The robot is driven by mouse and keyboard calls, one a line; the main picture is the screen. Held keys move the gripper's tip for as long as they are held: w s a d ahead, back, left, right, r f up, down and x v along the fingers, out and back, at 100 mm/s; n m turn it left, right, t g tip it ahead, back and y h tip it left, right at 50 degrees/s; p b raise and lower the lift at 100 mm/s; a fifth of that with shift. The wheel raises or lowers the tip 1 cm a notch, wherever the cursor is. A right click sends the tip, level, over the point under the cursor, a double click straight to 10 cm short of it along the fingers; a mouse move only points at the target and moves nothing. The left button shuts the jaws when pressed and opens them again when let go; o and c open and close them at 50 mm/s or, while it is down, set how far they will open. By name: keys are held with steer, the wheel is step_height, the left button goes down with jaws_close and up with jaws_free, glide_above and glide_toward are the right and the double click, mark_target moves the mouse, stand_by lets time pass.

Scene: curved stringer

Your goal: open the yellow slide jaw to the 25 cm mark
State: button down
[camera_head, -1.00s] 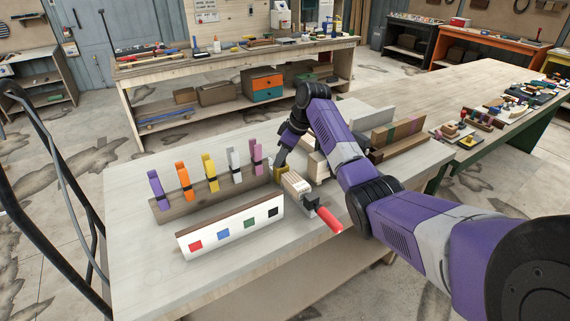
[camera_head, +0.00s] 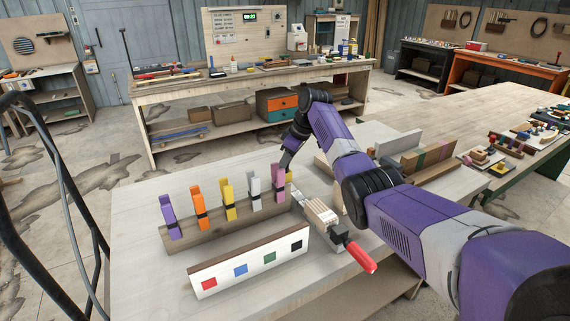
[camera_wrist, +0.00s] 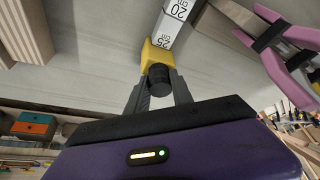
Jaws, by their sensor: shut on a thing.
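The yellow slide jaw (camera_wrist: 157,56) sits on a pale scale bar (camera_wrist: 172,24) in the wrist view. The printed 20 is farther up the bar. The 25 cm mark lies right at the jaw's edge. My gripper (camera_wrist: 160,88) is shut on the jaw's dark round knob (camera_wrist: 160,80). In the head view the jaw (camera_head: 289,177) is small and partly hidden behind the pink clip. A bare stretch of bar (camera_head: 300,197) lies between it and the clamp's wooden blocks (camera_head: 320,212). The clamp's red handle (camera_head: 362,258) points toward the front right.
A wooden rack (camera_head: 190,237) with several coloured clips stands left of the clamp. The pink clip (camera_wrist: 290,45) is close to my gripper on the right in the wrist view. A white board with coloured squares (camera_head: 220,284) stands in front. Wooden blocks (camera_head: 425,158) stand behind my arm.

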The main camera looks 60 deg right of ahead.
steer(key=c, duration=1.1)
jaws_free()
steer(key=shift+b+v, duration=0.65)
steer(key=shift+v, duration=3.25)
steer(key=shift+s, duration=0.1)
